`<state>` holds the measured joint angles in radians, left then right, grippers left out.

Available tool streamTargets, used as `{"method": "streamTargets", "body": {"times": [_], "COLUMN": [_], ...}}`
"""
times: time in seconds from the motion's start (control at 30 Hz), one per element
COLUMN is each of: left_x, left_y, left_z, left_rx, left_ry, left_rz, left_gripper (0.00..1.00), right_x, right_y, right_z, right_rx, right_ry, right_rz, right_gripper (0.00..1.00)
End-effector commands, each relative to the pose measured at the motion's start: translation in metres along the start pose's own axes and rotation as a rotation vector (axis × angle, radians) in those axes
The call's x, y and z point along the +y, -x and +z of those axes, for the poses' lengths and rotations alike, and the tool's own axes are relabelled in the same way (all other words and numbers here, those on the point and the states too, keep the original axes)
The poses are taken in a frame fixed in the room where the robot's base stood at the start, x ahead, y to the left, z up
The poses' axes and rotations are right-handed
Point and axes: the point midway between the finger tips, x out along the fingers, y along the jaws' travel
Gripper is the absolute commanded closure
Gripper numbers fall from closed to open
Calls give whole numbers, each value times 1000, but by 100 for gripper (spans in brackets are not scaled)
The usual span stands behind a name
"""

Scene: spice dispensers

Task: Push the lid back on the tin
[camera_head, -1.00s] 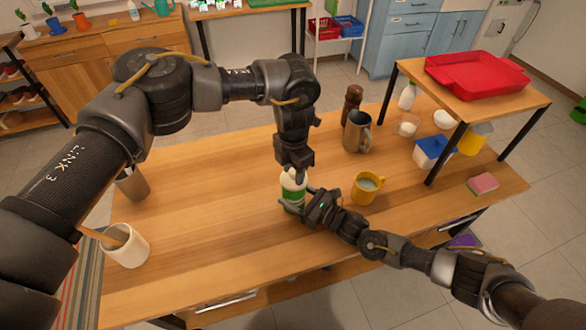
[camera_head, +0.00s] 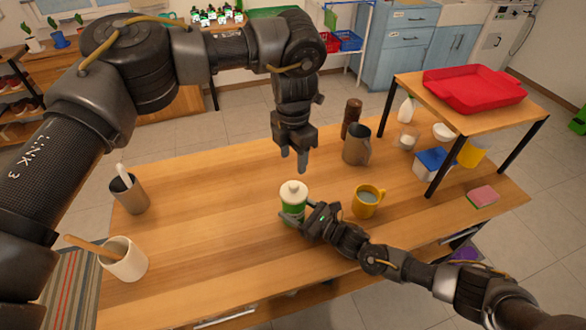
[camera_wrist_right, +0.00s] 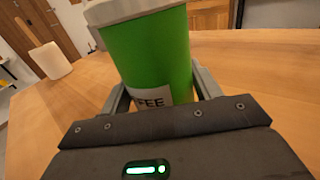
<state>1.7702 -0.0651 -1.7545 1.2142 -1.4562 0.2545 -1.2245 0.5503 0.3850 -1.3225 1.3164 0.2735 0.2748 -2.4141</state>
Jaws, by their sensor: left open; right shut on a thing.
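The green tin (camera_head: 292,208) stands upright on the wooden table, with a cream lid (camera_head: 293,191) on its top. In the right wrist view the tin (camera_wrist_right: 150,55) fills the space between the fingers, and part of a label reading "FEE" shows. The lid's edge (camera_wrist_right: 125,10) is cut off at the top there, so I cannot tell how tightly it sits. My right gripper (camera_head: 300,219) is shut on the tin's lower body from the right. My left gripper (camera_head: 293,162) is open and empty, pointing down above the lid and apart from it.
A yellow mug (camera_head: 366,203) stands just right of the tin, with a metal mug (camera_head: 357,147) behind it. A white pot (camera_head: 124,262) and a metal cup (camera_head: 130,195) stand at left. A raised shelf (camera_head: 480,117) carries a red tray (camera_head: 474,88).

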Motion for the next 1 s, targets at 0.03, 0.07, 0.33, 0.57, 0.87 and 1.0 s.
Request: {"method": "streamTargets", "body": {"times": [0.03, 0.07, 0.33, 0.57, 0.87, 1.0], "left_x": [0, 0, -1, 0, 0, 0], "left_y": [6, 8, 16, 16, 16, 15], "left_z": [0, 0, 0, 0, 0, 0], "left_rx": [0, 0, 1, 1, 1, 1], "left_ry": [-1, -1, 0, 0, 0, 0], "left_rz": [1, 1, -1, -1, -1, -1], "left_gripper": [49, 49, 49, 49, 49, 49], "right_x": [0, 0, 0, 0, 0, 0], "right_y": [0, 0, 0, 0, 0, 2], "right_z": [0, 0, 0, 0, 0, -1], "right_rx": [1, 1, 1, 1, 0, 1], "right_ry": [0, 0, 0, 0, 0, 0], "right_rz": [0, 0, 0, 0, 0, 0], "right_gripper": [78, 78, 78, 28, 12, 12]}}
